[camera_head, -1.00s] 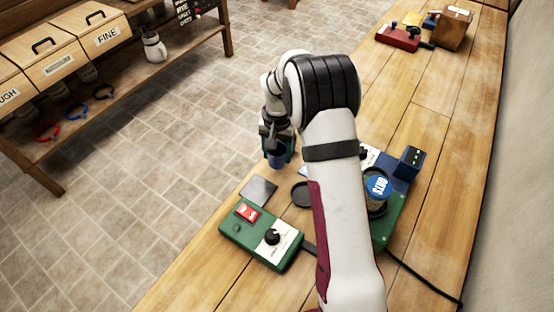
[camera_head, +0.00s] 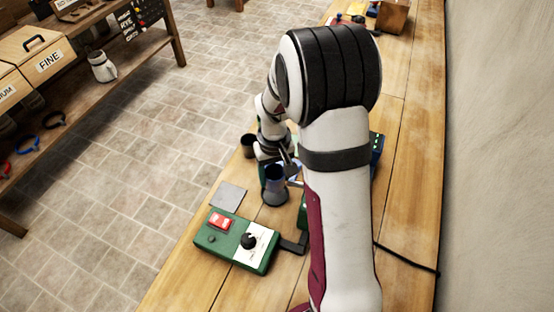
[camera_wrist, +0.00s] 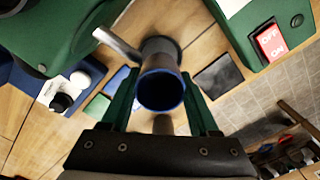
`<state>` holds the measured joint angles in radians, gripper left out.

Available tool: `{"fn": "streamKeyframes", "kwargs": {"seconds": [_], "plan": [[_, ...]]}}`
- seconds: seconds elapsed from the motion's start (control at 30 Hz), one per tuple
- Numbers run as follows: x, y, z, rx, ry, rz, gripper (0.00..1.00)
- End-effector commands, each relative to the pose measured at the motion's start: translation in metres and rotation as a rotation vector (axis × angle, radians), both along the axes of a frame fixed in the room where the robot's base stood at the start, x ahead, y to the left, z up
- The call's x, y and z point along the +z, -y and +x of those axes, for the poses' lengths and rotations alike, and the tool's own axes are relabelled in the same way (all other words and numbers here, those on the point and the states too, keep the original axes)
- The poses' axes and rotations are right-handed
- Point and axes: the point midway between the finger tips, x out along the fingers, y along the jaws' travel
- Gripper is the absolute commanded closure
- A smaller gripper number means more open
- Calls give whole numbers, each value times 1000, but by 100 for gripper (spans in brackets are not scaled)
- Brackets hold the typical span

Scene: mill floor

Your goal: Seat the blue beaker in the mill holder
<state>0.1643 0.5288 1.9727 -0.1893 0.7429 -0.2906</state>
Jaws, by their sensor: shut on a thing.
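The blue beaker (camera_head: 274,178) stands upright in my gripper, beside the bench's left edge in the head view. Its open blue-rimmed mouth (camera_wrist: 160,92) faces the camera in the wrist view. My gripper (camera_wrist: 161,78) is shut on the beaker, with a green finger on either side. The dark round mill holder (camera_wrist: 163,44) shows just past the beaker in the wrist view. The beaker's lower end overlaps it in view; I cannot tell whether they touch. The green mill body (camera_wrist: 50,28) is at the upper left there, and mostly hidden behind my arm in the head view.
A green control box (camera_head: 237,240) with a red switch and black knob sits in front of the beaker. A dark square pad (camera_head: 228,195) lies beside it. A dark cup (camera_head: 248,145) stands beyond my gripper. A thin metal rod (camera_wrist: 117,43) reaches close to the beaker.

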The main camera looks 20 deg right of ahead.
Motion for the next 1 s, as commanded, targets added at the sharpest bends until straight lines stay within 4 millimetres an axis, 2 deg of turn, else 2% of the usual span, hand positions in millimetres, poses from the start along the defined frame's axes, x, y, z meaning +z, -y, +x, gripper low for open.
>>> {"fn": "streamKeyframes", "kwargs": {"seconds": [0.2,0.33,1.0], "plan": [[-29,0,0,-3,-3,1,100],[-38,0,0,-4,-1,0,100],[-41,0,0,-5,0,0,100]]}}
